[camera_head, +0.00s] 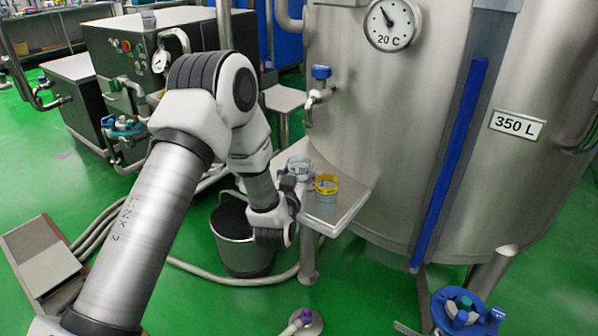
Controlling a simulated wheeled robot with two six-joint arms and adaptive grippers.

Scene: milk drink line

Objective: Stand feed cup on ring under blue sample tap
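The blue-handled sample tap (321,72) is on the tank wall, with its metal spout (312,104) pointing down. Below it, a small metal shelf (345,212) juts from the tank. A clear cup with a yellow band (326,188) stands upright on the shelf, and a pale blue-grey cup (299,168) is behind it to the left. I cannot tell which is the feed cup. No ring shows clearly. My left gripper (291,190) is at the shelf's left edge, close beside both cups. Its fingers are mostly hidden by my wrist. My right gripper is out of view.
A grey bucket (243,250) stands on the floor beneath my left wrist. The large steel tank (400,130) bounds the right side. A pale hose (225,280) runs over the green floor. The shelf's front right is bare.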

